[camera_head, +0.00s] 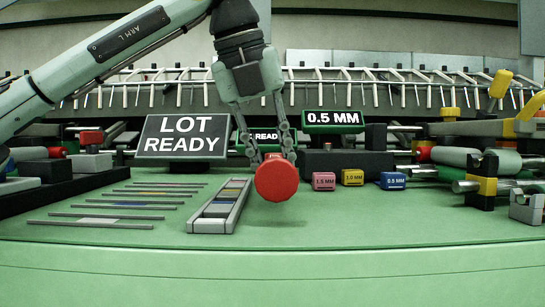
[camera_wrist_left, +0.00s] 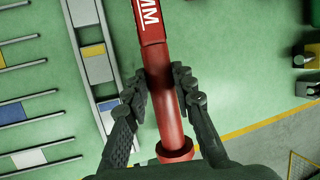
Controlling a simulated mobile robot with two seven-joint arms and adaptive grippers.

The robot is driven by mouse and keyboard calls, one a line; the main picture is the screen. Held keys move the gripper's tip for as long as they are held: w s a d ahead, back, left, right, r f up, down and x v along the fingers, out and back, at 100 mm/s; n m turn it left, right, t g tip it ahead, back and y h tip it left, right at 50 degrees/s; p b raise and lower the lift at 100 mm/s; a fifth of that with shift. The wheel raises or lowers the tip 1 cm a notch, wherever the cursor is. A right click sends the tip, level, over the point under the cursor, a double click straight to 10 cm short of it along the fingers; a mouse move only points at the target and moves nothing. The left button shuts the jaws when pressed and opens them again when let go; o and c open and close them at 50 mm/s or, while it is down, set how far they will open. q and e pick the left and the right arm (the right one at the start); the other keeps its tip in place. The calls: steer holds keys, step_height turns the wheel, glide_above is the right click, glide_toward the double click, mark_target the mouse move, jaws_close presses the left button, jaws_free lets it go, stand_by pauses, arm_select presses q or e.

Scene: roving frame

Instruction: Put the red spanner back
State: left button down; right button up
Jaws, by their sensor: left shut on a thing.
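The red spanner (camera_wrist_left: 165,90) shows in the left wrist view as a red shaft with a wider block at the top, which carries white letters ending in "MM". In the head view only its round red end (camera_head: 277,180) faces me. My left gripper (camera_head: 272,152) is shut on the shaft; its fingers also show on both sides of it in the left wrist view (camera_wrist_left: 160,84). The spanner hangs above the green bench, right of a grey slotted tray (camera_head: 205,222). The far part of the spanner is hidden behind its end. My right gripper is not in view.
A "LOT READY" sign (camera_head: 183,136) stands behind several thin strips (camera_head: 90,225) at left. A "0.5 MM" sign (camera_head: 333,118) stands on the right, behind pink (camera_head: 323,181), yellow (camera_head: 352,177) and blue (camera_head: 393,181) labelled blocks. Tools and clamps crowd the right edge. The front bench is clear.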

arm_select(q)
steer(key=shift+f+b, duration=0.35)
steer(key=shift+f, duration=0.15)
steer(key=c, duration=1.2)
jaws_free()
steer(key=shift+f, duration=0.1)
